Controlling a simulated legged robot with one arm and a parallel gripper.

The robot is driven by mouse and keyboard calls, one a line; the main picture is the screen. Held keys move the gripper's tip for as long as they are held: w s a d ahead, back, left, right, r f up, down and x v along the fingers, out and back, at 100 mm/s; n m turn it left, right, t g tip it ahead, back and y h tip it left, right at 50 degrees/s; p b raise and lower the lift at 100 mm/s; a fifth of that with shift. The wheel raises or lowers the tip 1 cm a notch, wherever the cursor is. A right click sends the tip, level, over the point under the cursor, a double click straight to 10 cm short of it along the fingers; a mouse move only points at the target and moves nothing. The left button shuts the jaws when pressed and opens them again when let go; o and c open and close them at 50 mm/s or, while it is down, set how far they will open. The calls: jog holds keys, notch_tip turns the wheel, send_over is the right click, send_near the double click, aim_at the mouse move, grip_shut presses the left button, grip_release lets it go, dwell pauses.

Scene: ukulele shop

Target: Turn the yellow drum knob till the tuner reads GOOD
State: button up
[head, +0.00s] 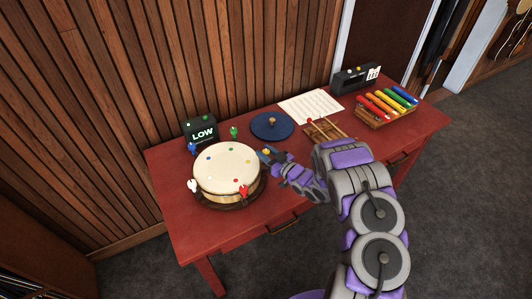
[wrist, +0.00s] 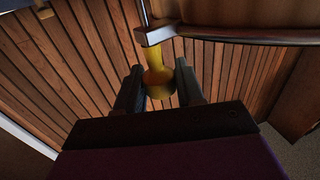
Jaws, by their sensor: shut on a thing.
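The yellow drum knob (wrist: 158,80) sits between my gripper's two fingers (wrist: 160,88) in the wrist view, and the fingers are shut on it. In the head view my gripper (head: 267,154) is at the right side of the drum (head: 226,168), at its rim. The drum has a cream skin with coloured dots. Other knobs stand around the rim: green (head: 234,131), blue (head: 193,148), white (head: 192,185) and red (head: 243,190).
A blue disc (head: 272,126), a paper sheet (head: 311,107), drumsticks (head: 325,128), a dark box (head: 354,78) and a rack of coloured bars (head: 386,106) lie on the red table (head: 190,245). A slatted wall (head: 130,110) stands close behind.

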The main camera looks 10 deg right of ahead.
jog(key=shift+r+m+t+h+p, duration=0.15)
jog(key=shift+m+t+h+p, duration=0.15)
jog(key=shift+h+p, duration=0.1)
jog(key=m+h+p, duration=0.1)
jog(key=h, duration=0.1)
jog(key=m+t+h+p, duration=0.1)
jog(key=p, duration=0.1)
jog(key=shift+a+r+m+t+h, duration=0.1)
jog(key=shift+m+t+h, duration=0.2)
jog(key=shift+h, duration=0.1)
jog(key=shift+m+t+h+p, duration=0.4)
jog(key=shift+m+h+p, duration=0.9)
jog(key=shift+h, duration=0.5)
jog(key=shift+w+h+p, duration=0.1)
jog(key=shift+h+p, duration=0.2)
jog(key=o, duration=0.9)
jog(key=shift+f, duration=0.2)
